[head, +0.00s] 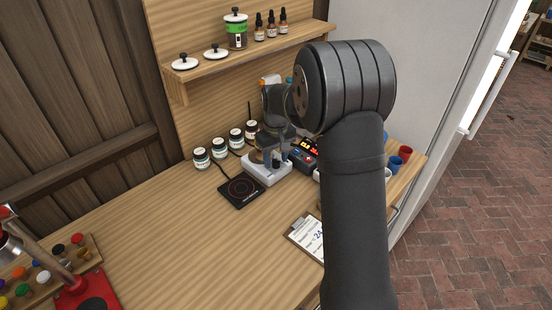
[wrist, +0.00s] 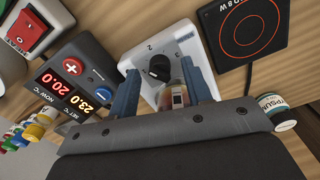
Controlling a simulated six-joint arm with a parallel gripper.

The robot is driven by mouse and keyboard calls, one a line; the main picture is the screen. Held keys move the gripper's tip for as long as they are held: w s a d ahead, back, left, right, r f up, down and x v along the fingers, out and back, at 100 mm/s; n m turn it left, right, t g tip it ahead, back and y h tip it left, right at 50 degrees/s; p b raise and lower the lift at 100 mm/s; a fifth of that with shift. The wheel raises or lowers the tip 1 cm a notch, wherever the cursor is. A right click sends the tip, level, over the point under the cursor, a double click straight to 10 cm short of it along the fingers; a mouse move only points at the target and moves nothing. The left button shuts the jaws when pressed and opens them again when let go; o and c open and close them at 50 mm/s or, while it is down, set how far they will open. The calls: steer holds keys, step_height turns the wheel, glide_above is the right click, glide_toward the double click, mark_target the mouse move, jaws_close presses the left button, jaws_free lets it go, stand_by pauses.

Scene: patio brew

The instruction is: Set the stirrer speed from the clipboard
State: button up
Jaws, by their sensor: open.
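The stirrer is a white box (wrist: 146,82) with a black knob (wrist: 159,67) and small dial marks around it; in the head view the white box (head: 268,173) stands at the back of the bench. My gripper (wrist: 160,70) is open, its two blue fingers on either side of the knob in the wrist view. I cannot tell if they touch it. A small vessel with amber contents (wrist: 178,94) shows between the fingers. The clipboard (head: 303,238) lies on the bench; its sheet shows what looks like "24", and my arm hides its right part.
A controller (wrist: 88,80) showing 20.0 and 23.0, with red plus and blue minus buttons, is beside the stirrer. A black plate with a red ring (head: 241,190) is in front. Several jars (head: 219,149) stand behind.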

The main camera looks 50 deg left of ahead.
steer(key=shift+f, duration=0.3)
jaws_close()
steer(key=m, duration=0.4)
steer(key=shift+m, duration=2.5)
